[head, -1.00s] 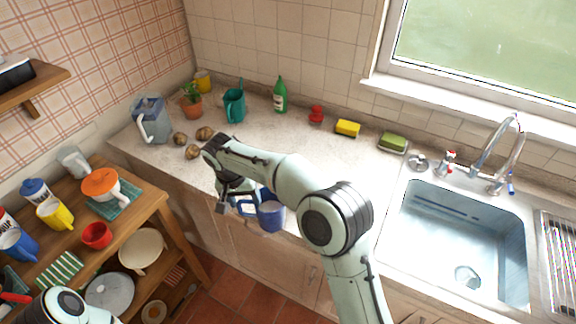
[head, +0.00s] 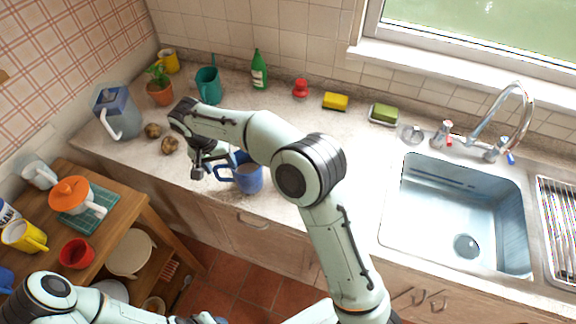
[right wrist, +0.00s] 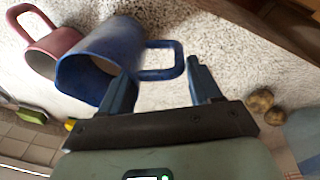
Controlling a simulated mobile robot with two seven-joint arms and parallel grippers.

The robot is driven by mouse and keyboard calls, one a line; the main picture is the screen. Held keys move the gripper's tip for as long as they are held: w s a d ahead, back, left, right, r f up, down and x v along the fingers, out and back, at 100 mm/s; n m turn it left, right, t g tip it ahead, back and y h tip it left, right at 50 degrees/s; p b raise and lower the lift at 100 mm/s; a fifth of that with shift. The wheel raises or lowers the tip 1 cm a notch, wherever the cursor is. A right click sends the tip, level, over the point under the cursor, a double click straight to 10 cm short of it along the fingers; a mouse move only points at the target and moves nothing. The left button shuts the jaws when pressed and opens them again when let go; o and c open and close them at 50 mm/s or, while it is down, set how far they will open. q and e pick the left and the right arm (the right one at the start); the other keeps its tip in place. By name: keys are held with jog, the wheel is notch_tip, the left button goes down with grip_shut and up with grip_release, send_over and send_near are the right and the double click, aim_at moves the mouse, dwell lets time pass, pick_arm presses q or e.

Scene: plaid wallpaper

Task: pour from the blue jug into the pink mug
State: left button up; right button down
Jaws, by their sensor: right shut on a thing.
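The blue jug (head: 248,178) is at the front edge of the counter in the head view, its handle towards the left. My right gripper (head: 205,172) is shut on that handle. In the right wrist view the handle of the blue jug (right wrist: 100,50) lies between the fingertips of my right gripper (right wrist: 163,82), and the jug's mouth faces lower left. The pink mug (right wrist: 62,42) shows beside the jug there, partly covered by it; I cannot pick it out in the head view, where my arm may hide it. My left arm enters at the lower left; its fingers are not visible.
The sink (head: 455,205) is right. A wooden shelf unit (head: 128,213) with dishes is left.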

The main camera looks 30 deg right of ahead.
jog(key=shift+d+r, duration=0.1)
jog(key=shift+r, duration=0.05)
jog(key=shift+s+d+r+t+y, duration=0.3)
jog(key=shift+d+r+t+y, duration=0.1)
jog(key=shift+d+r+y, duration=0.45)
jog(key=shift+s+d+r+t+y, duration=0.3)
jog(key=shift+s+d+y, duration=0.05)
jog(key=shift+d+y, duration=0.2)
jog(key=s+d+r+t+y, duration=0.1)
jog(key=d+r+y, duration=0.1)
jog(key=s+d+r+t+y, duration=0.1)
jog(key=d+r+y, duration=0.1)
jog(key=d, duration=0.1)
jog(key=s+d+r+y, duration=0.1)
jog(key=d+r+y, duration=0.1)
jog(key=r, duration=0.1)
jog(key=shift+s+d+m+t, duration=0.15)
jog(key=shift+m+t, duration=0.15)
jog(key=shift+t, duration=0.1)
jog(key=shift+s+d+f+t+y, duration=0.1)
jog(key=shift+s+d+t+y, duration=0.15)
jog(key=shift+d+y, duration=0.3)
dwell(1.0)
